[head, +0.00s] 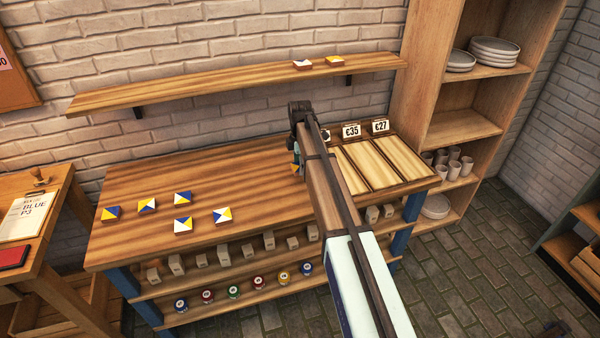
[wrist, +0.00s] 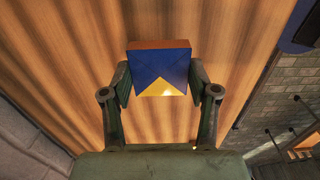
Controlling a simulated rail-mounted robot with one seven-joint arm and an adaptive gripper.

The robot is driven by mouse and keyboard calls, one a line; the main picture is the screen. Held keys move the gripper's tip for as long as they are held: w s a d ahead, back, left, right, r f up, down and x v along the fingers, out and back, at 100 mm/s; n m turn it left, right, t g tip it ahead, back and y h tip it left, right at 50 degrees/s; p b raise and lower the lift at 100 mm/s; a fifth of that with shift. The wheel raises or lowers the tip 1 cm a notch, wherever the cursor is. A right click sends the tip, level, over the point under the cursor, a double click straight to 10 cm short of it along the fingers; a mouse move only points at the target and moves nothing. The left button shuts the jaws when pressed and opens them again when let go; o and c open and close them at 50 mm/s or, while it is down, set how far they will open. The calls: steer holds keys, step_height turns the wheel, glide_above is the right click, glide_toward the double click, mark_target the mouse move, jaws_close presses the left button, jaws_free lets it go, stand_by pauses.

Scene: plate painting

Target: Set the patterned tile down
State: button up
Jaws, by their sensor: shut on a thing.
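My gripper (head: 297,158) is over the back right part of the wooden workbench (head: 150,178), just left of the priced tray. In the wrist view my gripper (wrist: 160,82) is shut on the patterned tile (wrist: 160,65), with one finger on each side. The tile shows a blue face with a yellow triangle and a reddish-brown edge. In the head view my gripper and arm hide most of it. Wood grain lies behind the tile in the wrist view; I cannot tell if the tile touches it.
Several patterned tiles, among them one at the front (head: 183,226), lie on the bench's left half. Two tiles (head: 318,63) lie on the wall shelf (head: 230,83). A tray with priced slots (head: 400,158) stands right, partly behind my arm. The bench middle is clear.

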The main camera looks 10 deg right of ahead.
mark_target(300, 180)
steer(key=shift+f+p, duration=0.45)
steer(key=shift+f, duration=2)
steer(key=shift+f, duration=0.2)
steer(key=o, duration=1.2)
steer(key=shift+o, duration=0.2)
steer(key=shift+r, duration=0.1)
step_height(300, 180, up, 12)
steer(key=b, duration=0.3)
steer(key=shift+r, duration=0.15)
